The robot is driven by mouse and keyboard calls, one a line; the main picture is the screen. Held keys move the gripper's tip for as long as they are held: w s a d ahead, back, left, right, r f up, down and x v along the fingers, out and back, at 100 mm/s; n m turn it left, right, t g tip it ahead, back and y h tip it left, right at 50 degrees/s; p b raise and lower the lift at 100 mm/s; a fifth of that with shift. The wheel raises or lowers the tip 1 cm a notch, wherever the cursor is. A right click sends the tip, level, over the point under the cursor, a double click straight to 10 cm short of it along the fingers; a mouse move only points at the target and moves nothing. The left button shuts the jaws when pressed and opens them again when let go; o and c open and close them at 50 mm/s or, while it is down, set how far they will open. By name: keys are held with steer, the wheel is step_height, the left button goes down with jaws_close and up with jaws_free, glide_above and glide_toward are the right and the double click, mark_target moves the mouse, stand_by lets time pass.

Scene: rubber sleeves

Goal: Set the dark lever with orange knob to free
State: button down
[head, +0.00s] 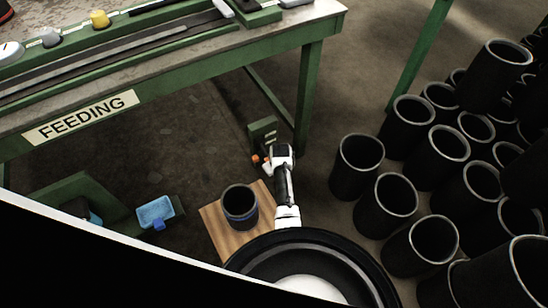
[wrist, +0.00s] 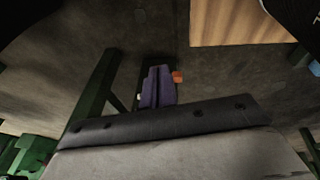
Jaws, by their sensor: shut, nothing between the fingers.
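The orange knob (head: 256,159) of the lever shows low beside the green table's leg in the head view. It also shows in the wrist view (wrist: 178,77), just right of the fingertips. The lever's dark shaft does not stand out against the dark floor and my gripper. My gripper (head: 268,160) is shut and empty, close to the knob. In the wrist view its two purplish fingers (wrist: 158,70) lie side by side. I cannot tell whether they touch the knob. No marking for the lever's settings is readable.
The green table (head: 180,75) with a FEEDING sign (head: 82,117) stands at the upper left. A green bracket (head: 262,132) is by its leg. A black sleeve (head: 240,207) stands on a wooden board (head: 214,226). Several black sleeves (head: 397,195) crowd the right.

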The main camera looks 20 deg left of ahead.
steer(key=shift+s+d+r+p, duration=0.3)
steer(key=shift+s+d+p, duration=0.5)
steer(key=shift+s+p, duration=0.2)
steer(key=shift+s+d+r+p, duration=0.25)
steer(key=shift+s+d+p, duration=0.5)
steer(key=shift+s+p, duration=0.15)
